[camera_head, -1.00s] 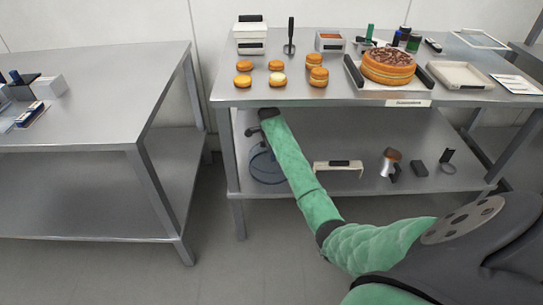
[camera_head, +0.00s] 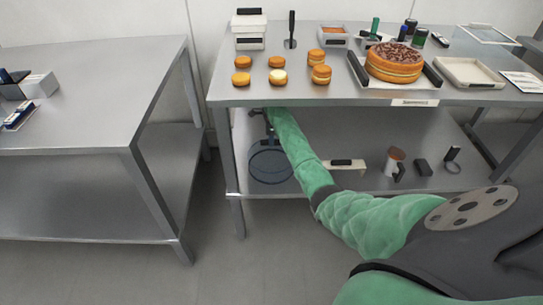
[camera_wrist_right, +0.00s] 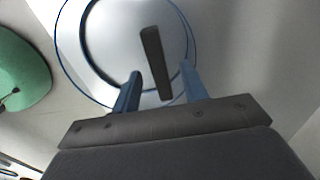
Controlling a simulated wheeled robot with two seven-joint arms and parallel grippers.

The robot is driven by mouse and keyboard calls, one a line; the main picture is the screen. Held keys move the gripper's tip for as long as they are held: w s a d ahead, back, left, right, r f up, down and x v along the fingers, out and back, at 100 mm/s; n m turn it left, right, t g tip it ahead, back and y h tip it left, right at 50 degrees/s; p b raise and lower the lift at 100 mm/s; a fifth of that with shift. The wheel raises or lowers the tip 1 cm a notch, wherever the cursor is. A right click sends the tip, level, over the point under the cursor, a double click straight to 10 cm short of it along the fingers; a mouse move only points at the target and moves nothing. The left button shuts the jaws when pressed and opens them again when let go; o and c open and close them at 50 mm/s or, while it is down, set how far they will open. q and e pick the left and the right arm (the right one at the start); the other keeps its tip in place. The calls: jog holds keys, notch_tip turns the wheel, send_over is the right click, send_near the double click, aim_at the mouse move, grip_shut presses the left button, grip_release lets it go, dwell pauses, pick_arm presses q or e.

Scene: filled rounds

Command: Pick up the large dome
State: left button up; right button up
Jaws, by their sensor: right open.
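The large dome (camera_head: 270,168) is a clear, dark-rimmed round cover on the left part of the table's lower shelf. In the right wrist view its blue-edged rim shows as a big ring, with a dark bar handle (camera_wrist_right: 152,55) inside it. My right gripper (camera_head: 268,130) reaches under the tabletop, just above the dome, partly hidden by my green arm. In the wrist view my right gripper (camera_wrist_right: 161,72) is open. Its two blue fingers lie on either side of the handle's near end. I cannot tell whether they touch it. My left gripper is not in view.
The tabletop (camera_head: 300,95) overhangs the lower shelf closely above my right gripper. Filled rounds and a large cake (camera_head: 394,64) are above.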

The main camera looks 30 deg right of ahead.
jog(key=shift+f, duration=0.75)
jog(key=shift+f+p, duration=0.1)
jog(key=shift+p, duration=0.2)
jog(key=shift+c, duration=0.2)
grip_shut()
